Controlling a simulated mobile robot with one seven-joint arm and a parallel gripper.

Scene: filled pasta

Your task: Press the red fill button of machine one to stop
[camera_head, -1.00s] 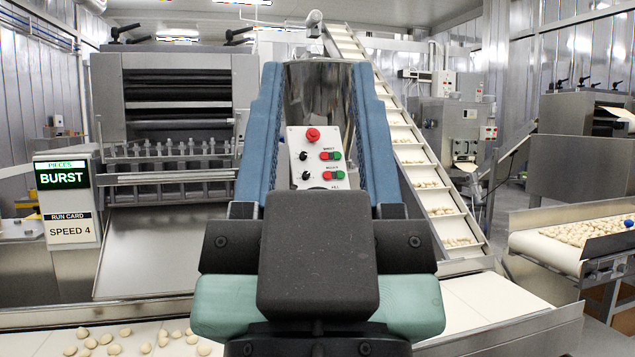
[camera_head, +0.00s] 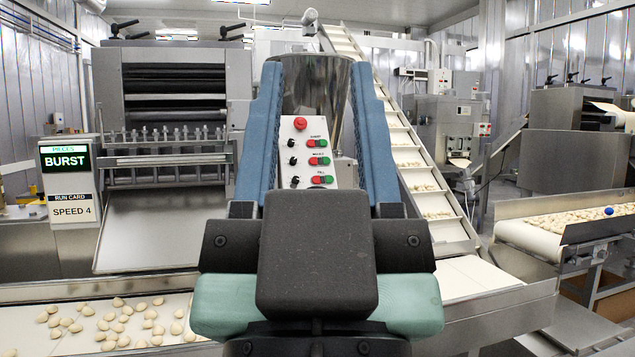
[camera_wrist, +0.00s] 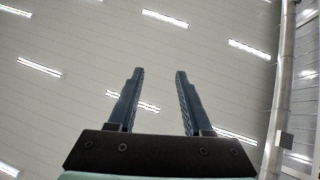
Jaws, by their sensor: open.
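A white control panel (camera_head: 306,154) stands ahead, seen between the two blue fingers of my gripper (camera_head: 317,75) in the head view. It has a round red button (camera_head: 300,123) at the top and rows of red and green buttons below. The lowest visible row, labelled FILL, has a red fill button (camera_head: 316,180) left of a green button (camera_head: 328,180). My dark wrist hides whatever lies below that row. No machine number is readable. My gripper is open and empty, and its fingers show bare against the ceiling in the wrist view (camera_wrist: 160,75).
A display (camera_head: 68,184) at left reads BURST and SPEED 4. Pasta pieces (camera_head: 118,318) lie on the white belt at front left. A metal hopper (camera_head: 315,95) stands behind the panel, beside a sloping conveyor (camera_head: 415,155). Another pasta-covered belt (camera_head: 530,240) is at right.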

